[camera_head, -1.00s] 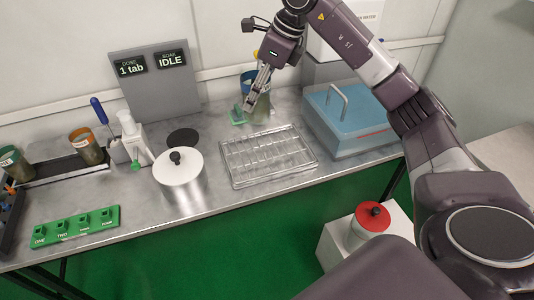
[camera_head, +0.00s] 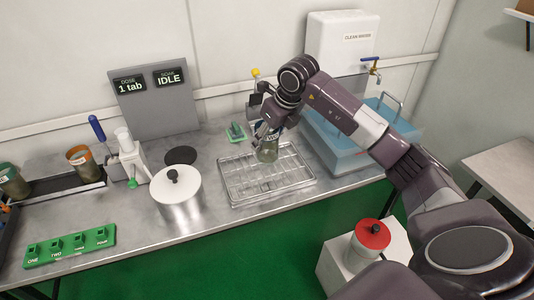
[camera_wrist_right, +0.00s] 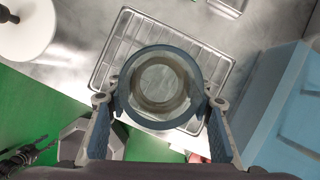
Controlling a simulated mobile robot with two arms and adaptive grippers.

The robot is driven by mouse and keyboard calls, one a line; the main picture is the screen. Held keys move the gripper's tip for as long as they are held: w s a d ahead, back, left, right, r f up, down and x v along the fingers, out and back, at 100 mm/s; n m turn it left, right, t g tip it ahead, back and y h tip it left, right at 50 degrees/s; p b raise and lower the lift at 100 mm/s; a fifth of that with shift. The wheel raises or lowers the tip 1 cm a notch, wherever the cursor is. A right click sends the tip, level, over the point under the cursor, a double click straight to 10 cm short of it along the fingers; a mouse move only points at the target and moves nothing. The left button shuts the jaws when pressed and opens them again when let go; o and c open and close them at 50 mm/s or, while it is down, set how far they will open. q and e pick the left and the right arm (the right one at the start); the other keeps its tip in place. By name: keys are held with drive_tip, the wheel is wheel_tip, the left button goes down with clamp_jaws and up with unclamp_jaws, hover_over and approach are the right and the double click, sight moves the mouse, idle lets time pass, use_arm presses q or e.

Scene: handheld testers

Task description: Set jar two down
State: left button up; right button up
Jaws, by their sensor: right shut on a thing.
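My right gripper (camera_head: 267,138) is shut on a clear, greenish glass jar (camera_head: 267,153). The jar is over the back part of the wire rack (camera_head: 236,188). In the right wrist view, the jar (camera_wrist_right: 160,82) shows from above, with a blue-grey ring around its round mouth. The fingers of the right gripper (camera_wrist_right: 160,112) lie on either side of it, and the rack (camera_wrist_right: 122,42) shows beneath. I cannot tell whether the jar's base touches the rack, and no number on it is readable. My left gripper is not in view.
A white-lidded metal pot (camera_head: 178,195) stands left of the rack, and a blue basin (camera_head: 345,150) right of it. A small green piece (camera_head: 236,132) sits behind the rack. The front of the rack is empty. A green numbered strip (camera_head: 70,246) lies at the left.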

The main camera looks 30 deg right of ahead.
sight(275, 139)
drive_tip(key=shift+f, duration=2.9)
drive_tip(key=shift+f, duration=0.1)
drive_tip(key=o, duration=1.3)
drive_tip(key=v, duration=1.2)
drive_tip(key=shift+b, duration=0.3)
